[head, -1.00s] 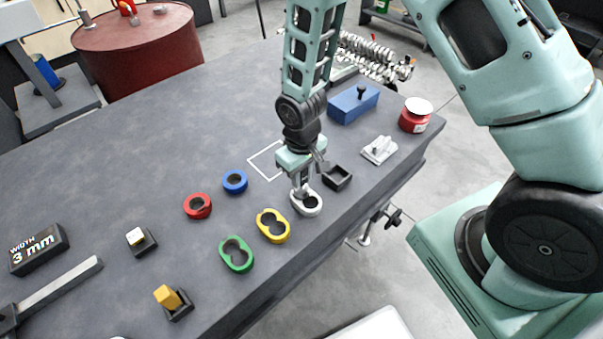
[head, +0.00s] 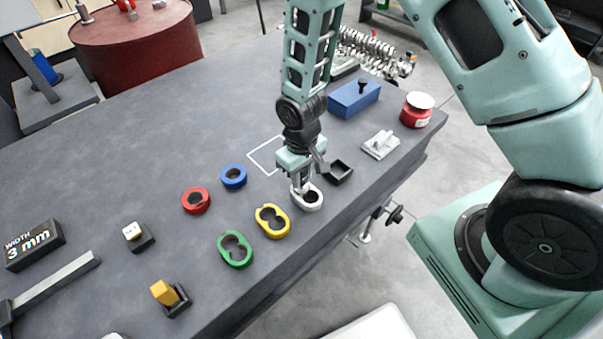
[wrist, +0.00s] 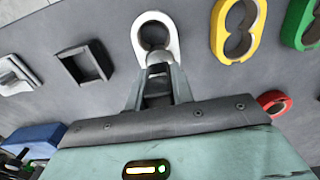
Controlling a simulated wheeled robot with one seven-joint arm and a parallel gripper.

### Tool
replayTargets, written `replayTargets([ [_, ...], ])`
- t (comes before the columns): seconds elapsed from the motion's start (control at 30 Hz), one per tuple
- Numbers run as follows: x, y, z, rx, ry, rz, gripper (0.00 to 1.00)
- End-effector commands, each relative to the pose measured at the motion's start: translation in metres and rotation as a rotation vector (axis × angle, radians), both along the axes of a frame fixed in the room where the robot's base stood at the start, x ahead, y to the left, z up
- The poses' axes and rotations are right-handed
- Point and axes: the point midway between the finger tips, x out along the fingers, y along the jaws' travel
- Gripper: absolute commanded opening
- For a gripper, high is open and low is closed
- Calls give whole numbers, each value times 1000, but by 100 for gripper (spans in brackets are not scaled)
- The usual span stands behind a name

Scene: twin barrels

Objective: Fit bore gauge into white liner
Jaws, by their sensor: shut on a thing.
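The white liner (head: 311,206) lies on the grey bench below my gripper, and its round dark hole shows. It also shows at the top of the wrist view (wrist: 171,42). My gripper (head: 301,187) points down at the liner's back left side. In the wrist view my gripper (wrist: 157,84) is shut on a small grey piece, taken as the bore gauge (wrist: 158,70), seen between the fingertips. The piece overlaps the liner's near edge in that view, while the hole looks open. Whether the piece touches the liner cannot be told.
A black square holder (head: 340,172) is close to the right of the liner. Yellow (head: 272,234), green (head: 235,264), blue (head: 233,184) and red (head: 195,210) liners lie to the left. A grey fixture (head: 381,150), blue block (head: 354,105) and red tin (head: 416,116) stand behind. The bench's front edge is near.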

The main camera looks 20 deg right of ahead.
Motion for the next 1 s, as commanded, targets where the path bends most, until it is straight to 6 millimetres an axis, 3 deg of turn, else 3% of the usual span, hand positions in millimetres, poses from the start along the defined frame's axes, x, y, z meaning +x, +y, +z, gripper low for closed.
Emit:
replayTargets([
  [0.17,0,0,-5,0,1,0,0],
  [0.2,0,0,-5,0,1,0,29],
  [0.27,0,0,-4,0,1,0,46],
  [0.3,0,0,-4,0,1,0,49],
  [0.67,0,0,1,0,0,0,49],
  [0.87,1,0,30,2,-5,-1,49],
  [1.0,1,0,60,2,-5,1,49],
])
